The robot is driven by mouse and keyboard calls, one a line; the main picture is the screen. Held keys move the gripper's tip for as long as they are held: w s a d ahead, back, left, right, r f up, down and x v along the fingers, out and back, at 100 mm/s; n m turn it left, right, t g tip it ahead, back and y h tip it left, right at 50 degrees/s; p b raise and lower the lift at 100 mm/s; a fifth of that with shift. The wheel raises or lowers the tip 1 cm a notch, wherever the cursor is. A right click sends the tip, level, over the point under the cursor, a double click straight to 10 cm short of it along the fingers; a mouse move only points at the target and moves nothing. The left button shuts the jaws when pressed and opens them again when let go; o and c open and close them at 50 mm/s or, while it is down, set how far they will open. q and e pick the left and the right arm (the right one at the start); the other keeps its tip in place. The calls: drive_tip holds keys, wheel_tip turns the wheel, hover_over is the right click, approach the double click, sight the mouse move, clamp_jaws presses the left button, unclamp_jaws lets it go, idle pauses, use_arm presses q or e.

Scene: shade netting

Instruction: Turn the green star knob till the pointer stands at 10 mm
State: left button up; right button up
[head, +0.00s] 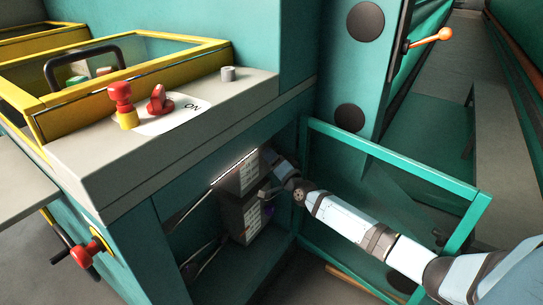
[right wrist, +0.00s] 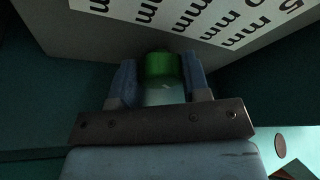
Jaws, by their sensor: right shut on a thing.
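The green star knob (right wrist: 160,66) shows in the right wrist view between the two blue fingers of my right gripper (right wrist: 161,78), which is shut on it. It sits under a grey box (right wrist: 90,40) that bears a white scale plate (right wrist: 215,20) with several "mm" marks. The numbers are mostly cut off and no pointer can be made out, so its reading is hidden. In the head view my right gripper (head: 268,176) reaches into the open cabinet beside the grey box (head: 239,178); the knob is hidden there. My left gripper is not in view.
A second labelled box (head: 240,220) is lower in the cabinet. The open teal door frame (head: 395,160) stands right of the opening, close to my right arm. A grey console (head: 190,120) with red controls is above left. An orange-knobbed lever (head: 430,40) is at upper right.

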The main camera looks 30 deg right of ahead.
drive_tip(key=o, duration=0.9)
drive_tip(key=shift+o, duration=0.2)
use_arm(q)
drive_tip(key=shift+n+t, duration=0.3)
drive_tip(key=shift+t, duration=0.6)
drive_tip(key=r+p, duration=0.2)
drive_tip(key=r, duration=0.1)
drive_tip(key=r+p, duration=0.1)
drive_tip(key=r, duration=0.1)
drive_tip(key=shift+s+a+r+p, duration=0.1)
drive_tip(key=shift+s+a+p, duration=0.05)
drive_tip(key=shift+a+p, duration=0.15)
use_arm(e)
drive_tip(key=a+v, duration=0.1)
drive_tip(key=v, duration=1.2)
drive_tip(key=shift+s+d, duration=0.4)
drive_tip(key=shift+d, duration=0.1)
